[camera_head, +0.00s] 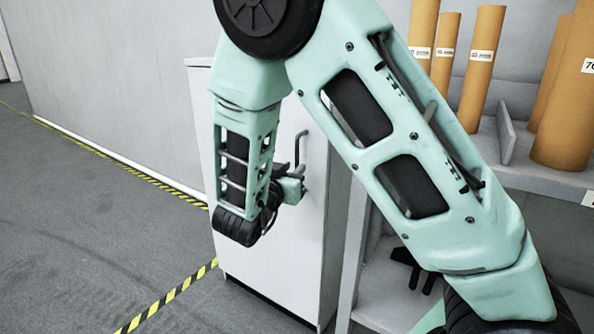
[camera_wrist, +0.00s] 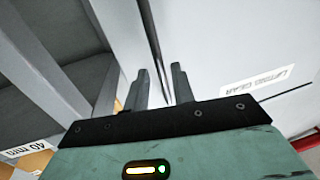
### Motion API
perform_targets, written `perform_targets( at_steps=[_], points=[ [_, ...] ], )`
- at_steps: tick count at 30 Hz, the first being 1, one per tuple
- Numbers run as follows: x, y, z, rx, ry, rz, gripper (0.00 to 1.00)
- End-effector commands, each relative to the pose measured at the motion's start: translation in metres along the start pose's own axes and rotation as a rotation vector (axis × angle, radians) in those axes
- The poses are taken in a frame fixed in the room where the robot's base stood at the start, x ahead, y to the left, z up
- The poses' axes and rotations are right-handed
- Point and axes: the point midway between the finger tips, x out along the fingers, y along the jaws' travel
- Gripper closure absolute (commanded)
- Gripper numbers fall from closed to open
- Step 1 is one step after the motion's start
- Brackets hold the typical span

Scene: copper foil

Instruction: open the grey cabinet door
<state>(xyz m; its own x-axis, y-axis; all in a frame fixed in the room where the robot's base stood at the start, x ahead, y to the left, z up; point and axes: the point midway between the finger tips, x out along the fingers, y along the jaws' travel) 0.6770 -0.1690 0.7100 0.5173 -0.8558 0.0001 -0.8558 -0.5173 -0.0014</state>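The cabinet (camera_head: 285,235) stands in the middle of the head view, pale grey-white, with its door apparently shut. A dark upright bar handle (camera_head: 298,148) is on the door near its right side. My gripper (camera_head: 300,180) is at the handle's lower part, partly hidden by my arm. In the wrist view, my gripper's two dark fingers (camera_wrist: 159,82) are apart, pointing at the door. The thin dark handle bar (camera_wrist: 152,40) runs between them, with small gaps seeming to show on both sides. The door face (camera_wrist: 235,40) carries an upside-down printed label.
Open shelving (camera_head: 545,178) with several brown cardboard tubes (camera_head: 481,70) stands right of the cabinet. Yellow-black floor tape (camera_head: 170,297) runs in front of and beside the cabinet. The grey floor (camera_head: 80,230) to the left is clear. A plain wall (camera_head: 120,80) is behind.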

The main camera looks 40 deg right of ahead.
Motion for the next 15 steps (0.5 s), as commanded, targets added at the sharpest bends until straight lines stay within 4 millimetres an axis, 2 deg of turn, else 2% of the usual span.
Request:
perform_targets(
  at_steps=[3, 6, 15],
  points=[
    [0.019, 0.0, 0.002, 0.003, 0.001, 0.002, 0.75],
    [0.029, 0.0, 0.002, 0.001, -0.001, 0.001, 0.75],
    [0.038, 0.0, 0.0, 0.0, 0.0, -0.001, 0.75]
  ],
)
